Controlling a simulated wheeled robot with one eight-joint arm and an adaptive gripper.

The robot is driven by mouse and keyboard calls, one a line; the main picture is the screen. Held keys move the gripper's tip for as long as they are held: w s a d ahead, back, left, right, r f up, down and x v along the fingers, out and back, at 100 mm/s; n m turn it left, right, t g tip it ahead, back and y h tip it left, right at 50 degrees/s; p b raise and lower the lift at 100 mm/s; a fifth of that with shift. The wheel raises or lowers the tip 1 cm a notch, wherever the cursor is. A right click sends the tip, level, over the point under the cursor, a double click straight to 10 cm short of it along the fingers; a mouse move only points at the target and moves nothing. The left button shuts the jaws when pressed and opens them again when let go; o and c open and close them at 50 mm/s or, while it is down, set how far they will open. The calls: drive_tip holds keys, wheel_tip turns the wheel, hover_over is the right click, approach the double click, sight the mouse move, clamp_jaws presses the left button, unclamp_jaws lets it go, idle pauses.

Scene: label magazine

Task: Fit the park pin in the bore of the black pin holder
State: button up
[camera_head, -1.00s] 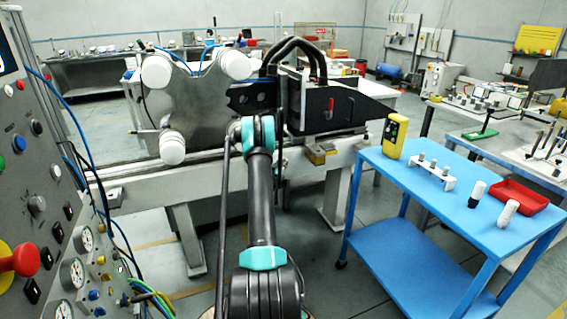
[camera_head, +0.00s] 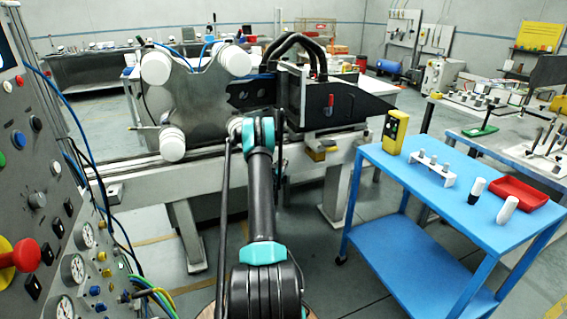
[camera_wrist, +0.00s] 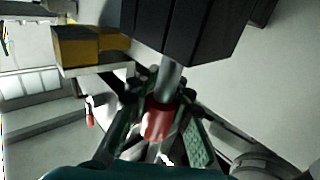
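In the wrist view, my gripper (camera_wrist: 163,92) has its fingers closed around the red part of the park pin (camera_wrist: 157,122). The pin's bare silver shank points away from the gripper toward a black block (camera_wrist: 190,28), which looks like the pin holder. The shank's far end meets the block's near edge in the picture. I cannot tell whether it is inside a bore or just short of it; no bore opening shows. In the head view my arm hides the gripper and the pin.
A yellow-brown block (camera_wrist: 85,46) sits left of the black block. The head view shows the machine's black housing (camera_head: 345,106) with a red handle, white rollers (camera_head: 172,145), a control panel (camera_head: 35,180) at left and a blue cart (camera_head: 425,185) at right.

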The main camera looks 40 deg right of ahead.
drive_tip(key=o, duration=0.5)
drive_tip(key=shift+r, duration=0.1)
wheel_tip(320, 180, up, 10)
drive_tip(key=shift+f, duration=0.1)
idle(0.8)
